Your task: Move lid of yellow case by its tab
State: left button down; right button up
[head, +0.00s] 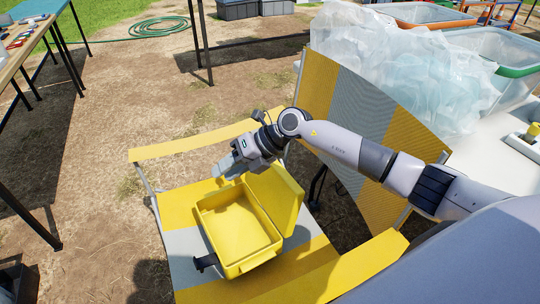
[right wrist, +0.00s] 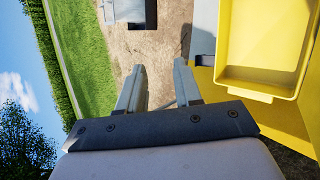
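The yellow case (head: 237,262) sits open on a yellow-and-grey striped folding chair, its inside empty. Its lid (head: 280,198) stands raised along the right side of the case. A black piece (head: 205,262) sticks out at the case's front left; I cannot tell whether it is the tab. My right gripper (head: 230,165) is above the far edge of the case, near the top of the lid. In the right wrist view, its fingers (right wrist: 159,82) are apart with nothing between them, and the yellow case (right wrist: 265,86) is beside them at right. My left gripper is not in view.
The chair's striped backrest (head: 365,105) rises behind my right arm. Clear plastic bags and bins (head: 410,70) stand on a white table at the right. A table (head: 35,50) is at the far left. Dirt ground left of the chair is mostly clear.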

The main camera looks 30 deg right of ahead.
jog(key=w+d+h, duration=0.1)
jog(key=d+h, duration=0.1)
jog(key=d, duration=0.3)
jog(key=w+d+h+b, duration=0.1)
jog(key=w+d+h, duration=0.1)
jog(key=d, duration=0.3)
jog(key=w+d+r+h+b, duration=0.1)
jog(key=w+d+h, duration=0.1)
jog(key=d, duration=0.4)
jog(key=shift+w+r+h, duration=0.1)
jog(key=shift+w+h, duration=0.1)
jog(key=shift+h, duration=0.6)
jog(key=b+x, duration=0.1)
jog(key=x, duration=0.4)
jog(key=shift+w+b, duration=0.2)
jog(key=shift+b, duration=0.1)
jog(key=shift+w+f, duration=0.15)
jog(key=shift+f, duration=0.35)
jog(key=shift+a+f, duration=0.1)
jog(key=shift+f, duration=0.05)
grip_shut()
